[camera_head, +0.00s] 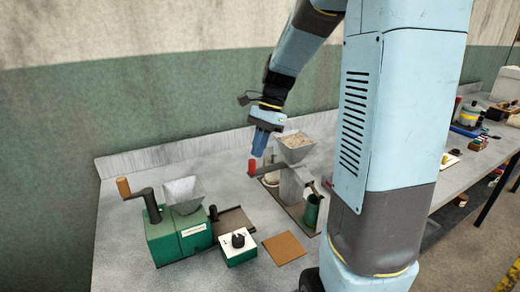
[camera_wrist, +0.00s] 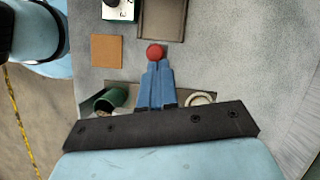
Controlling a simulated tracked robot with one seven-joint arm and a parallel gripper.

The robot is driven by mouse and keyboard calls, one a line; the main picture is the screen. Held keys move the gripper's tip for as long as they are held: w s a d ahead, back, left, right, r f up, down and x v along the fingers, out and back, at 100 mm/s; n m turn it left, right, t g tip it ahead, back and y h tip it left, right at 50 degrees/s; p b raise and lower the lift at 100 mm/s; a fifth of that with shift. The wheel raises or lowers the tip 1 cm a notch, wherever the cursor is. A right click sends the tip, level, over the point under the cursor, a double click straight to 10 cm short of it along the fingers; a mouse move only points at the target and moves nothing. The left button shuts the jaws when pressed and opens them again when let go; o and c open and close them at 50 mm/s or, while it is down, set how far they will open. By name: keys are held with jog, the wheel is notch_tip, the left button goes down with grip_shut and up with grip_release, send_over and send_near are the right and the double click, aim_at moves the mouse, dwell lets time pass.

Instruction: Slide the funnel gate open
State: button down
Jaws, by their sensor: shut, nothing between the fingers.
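The grey funnel (camera_head: 296,152) holds pale grain and stands at the back of the bench in the head view. A red knob (camera_head: 252,166) is at the left end of a dark gate bar (camera_head: 268,169) below the funnel. My gripper (camera_head: 258,153) points down just above and right of the knob. In the wrist view its blue fingers (camera_wrist: 156,66) are together and empty, with their tips right by the red knob (camera_wrist: 155,51). I cannot tell whether they touch it. The funnel is not visible in the wrist view.
A green grinder (camera_head: 178,238) with a crank stands at the left, beside a green-and-white control box (camera_head: 238,247). A brown square mat (camera_head: 284,248) lies in front. A green cup (camera_head: 312,209) stands below the funnel, near my column. Bare bench lies at the far left.

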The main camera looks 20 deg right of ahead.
jog(key=v, duration=0.9)
jog(key=shift+d, duration=0.4)
jog(key=shift+r, duration=0.1)
